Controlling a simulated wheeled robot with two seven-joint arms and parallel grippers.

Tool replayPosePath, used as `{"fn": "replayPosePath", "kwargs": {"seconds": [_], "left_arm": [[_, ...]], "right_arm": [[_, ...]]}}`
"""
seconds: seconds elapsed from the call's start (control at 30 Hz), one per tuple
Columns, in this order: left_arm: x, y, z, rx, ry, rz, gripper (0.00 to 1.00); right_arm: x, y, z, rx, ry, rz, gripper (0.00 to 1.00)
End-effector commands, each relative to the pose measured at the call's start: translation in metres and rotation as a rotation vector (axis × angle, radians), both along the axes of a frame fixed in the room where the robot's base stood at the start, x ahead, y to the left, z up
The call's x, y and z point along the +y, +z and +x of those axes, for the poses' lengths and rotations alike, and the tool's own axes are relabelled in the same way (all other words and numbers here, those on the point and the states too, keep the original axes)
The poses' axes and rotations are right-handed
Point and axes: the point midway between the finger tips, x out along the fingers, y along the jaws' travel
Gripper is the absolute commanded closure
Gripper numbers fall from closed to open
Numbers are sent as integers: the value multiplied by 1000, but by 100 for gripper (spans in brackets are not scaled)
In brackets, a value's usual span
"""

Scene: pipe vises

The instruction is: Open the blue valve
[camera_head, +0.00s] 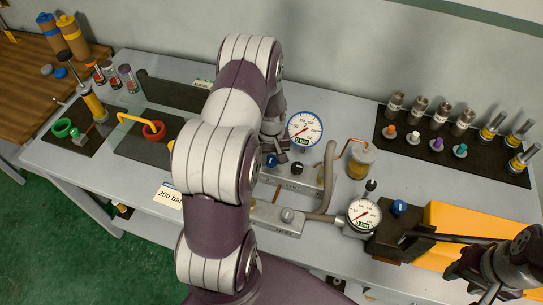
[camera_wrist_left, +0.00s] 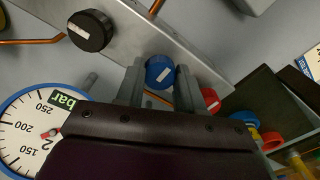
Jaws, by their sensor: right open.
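The blue valve (camera_head: 271,160) is a small blue knob on the grey manifold block, left of a black knob. In the left wrist view the blue valve (camera_wrist_left: 159,72) sits between the two fingertips of my left gripper (camera_wrist_left: 160,85). The fingers flank it closely, with no clear gap on either side. In the head view my left gripper (camera_head: 272,135) reaches down behind the arm, which hides part of the block. My right gripper (camera_head: 490,275) is open and empty at the lower right, near the black lever.
A blue-rimmed gauge (camera_head: 305,129) stands close behind the valve. A black knob (camera_head: 297,168) and a red knob (camera_wrist_left: 210,100) flank it. Another blue knob (camera_head: 400,207) is on the pump beside the orange body (camera_head: 470,230). Fittings stand on a dark mat (camera_head: 430,155) at right.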

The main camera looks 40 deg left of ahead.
Motion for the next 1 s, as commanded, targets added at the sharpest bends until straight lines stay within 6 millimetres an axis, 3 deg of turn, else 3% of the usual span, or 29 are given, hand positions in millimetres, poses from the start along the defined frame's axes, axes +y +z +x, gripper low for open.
{"fn": "replayPosePath", "kwargs": {"seconds": [0.47,1.0], "left_arm": [[-1,0,0,1,74,-1,93],[-1,1,2,0,537,-1,93]], "right_arm": [[0,-1,0,0,0,0,57],[0,-6,0,0,0,0,57]]}}
